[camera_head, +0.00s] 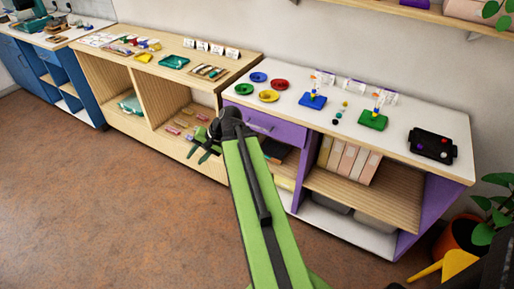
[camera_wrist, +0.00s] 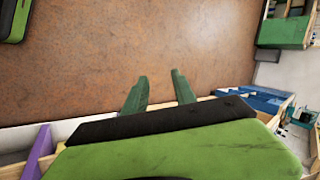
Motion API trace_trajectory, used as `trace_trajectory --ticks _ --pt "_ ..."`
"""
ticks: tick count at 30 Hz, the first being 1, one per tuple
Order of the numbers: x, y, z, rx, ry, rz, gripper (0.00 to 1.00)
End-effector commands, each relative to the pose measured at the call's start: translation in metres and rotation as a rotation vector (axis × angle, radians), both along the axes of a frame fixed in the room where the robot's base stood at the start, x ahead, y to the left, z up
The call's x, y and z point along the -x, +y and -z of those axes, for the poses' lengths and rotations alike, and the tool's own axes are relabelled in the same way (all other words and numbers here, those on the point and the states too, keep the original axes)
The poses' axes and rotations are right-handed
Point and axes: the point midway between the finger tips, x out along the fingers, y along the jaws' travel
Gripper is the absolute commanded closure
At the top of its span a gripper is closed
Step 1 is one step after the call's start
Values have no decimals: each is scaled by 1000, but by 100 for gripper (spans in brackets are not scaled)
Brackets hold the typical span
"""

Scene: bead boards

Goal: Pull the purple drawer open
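The purple drawer (camera_head: 272,127) is in the purple-and-white cabinet, under the left part of its white top, and looks shut. A handle (camera_head: 258,126) shows on its front. My gripper (camera_head: 197,154) is in front of the wooden shelf unit, left of and lower than the drawer in the picture, apart from the drawer. In the wrist view my gripper's two green fingers (camera_wrist: 160,92) stand apart with nothing between them, over the brown floor. My arm hides part of the cabinet below the drawer. The drawer front is not clearly visible in the wrist view.
The white cabinet top (camera_head: 398,130) bears coloured dishes, bead boards and a black tray (camera_head: 433,146). Open shelves with binders (camera_head: 348,159) lie below. The wooden unit (camera_head: 120,80) stands left. A potted plant (camera_head: 466,236) is at the right. The brown floor (camera_head: 100,200) is clear.

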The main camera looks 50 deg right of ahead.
Motion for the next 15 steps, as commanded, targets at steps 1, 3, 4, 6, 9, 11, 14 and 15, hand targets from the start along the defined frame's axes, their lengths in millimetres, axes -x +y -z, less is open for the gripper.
trace_trajectory --ticks 1,3,4,6,9,11,14,15 --pt "4 -48 45 -83 -54 149 68" --pt "13 -109 59 -208 -145 349 68" --pt "19 -135 64 -260 -184 430 68" --pt "40 -195 71 -374 -279 606 68" --pt "78 -266 74 -510 -404 805 68" --pt "99 -298 73 -575 -466 892 68" --pt "126 -331 69 -644 -536 981 68" --pt "132 -338 67 -660 -553 1001 68"
